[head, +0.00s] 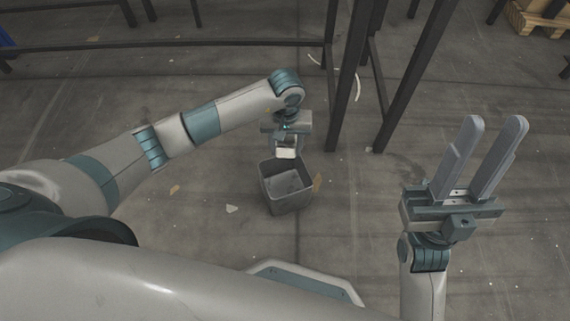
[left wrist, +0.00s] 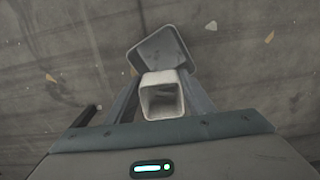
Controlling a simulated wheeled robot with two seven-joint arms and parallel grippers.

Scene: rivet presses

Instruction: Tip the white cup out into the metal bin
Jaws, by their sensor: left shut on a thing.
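The metal bin (head: 288,196) is a grey open-topped box on the floor below my left gripper. Its rim also shows in the left wrist view (left wrist: 137,62), partly hidden behind the cup. The white cup (head: 286,153) is held by my left gripper (head: 287,143) over the bin's far edge. In the left wrist view the cup (left wrist: 161,77) sits between the fingers, its square mouth facing the camera. The cup looks mostly upright; some small dark shape shows inside, too unclear to name. My right gripper (head: 482,155) is open and empty at the right.
Dark metal frame legs (head: 345,85) stand just behind and right of the bin. A horizontal dark rail (head: 170,50) runs across the back. Small scraps (head: 232,208) lie on the floor. A wooden pallet (head: 540,15) is at the far right. Floor left of the bin is mostly clear.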

